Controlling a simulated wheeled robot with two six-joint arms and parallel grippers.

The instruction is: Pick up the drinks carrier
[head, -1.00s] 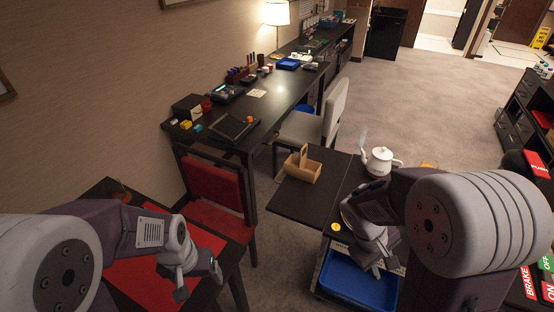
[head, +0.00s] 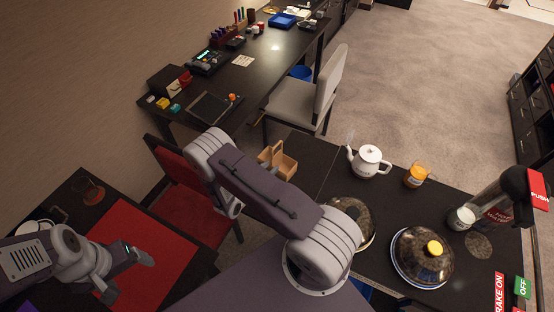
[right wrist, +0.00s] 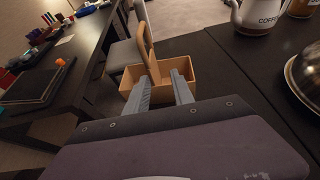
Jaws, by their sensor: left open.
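The drinks carrier (head: 286,166) is a tan open box with an upright handle, standing on the dark tabletop left of the teapot. My right arm partly covers it in the head view. In the right wrist view the carrier (right wrist: 121,82) is just ahead of my right gripper (right wrist: 164,84), its handle rising beyond the fingertips. The fingers are spread apart, with nothing clearly held; I cannot tell whether they touch the carrier. My left gripper (head: 130,272) is open and empty over the red mat at lower left.
A white teapot (head: 369,161), an orange drink jar (head: 417,175) and a domed dish (head: 422,257) stand right of the carrier. A red chair (head: 184,193) and a grey chair (head: 306,97) stand nearby. A long desk (head: 262,72) runs along the wall.

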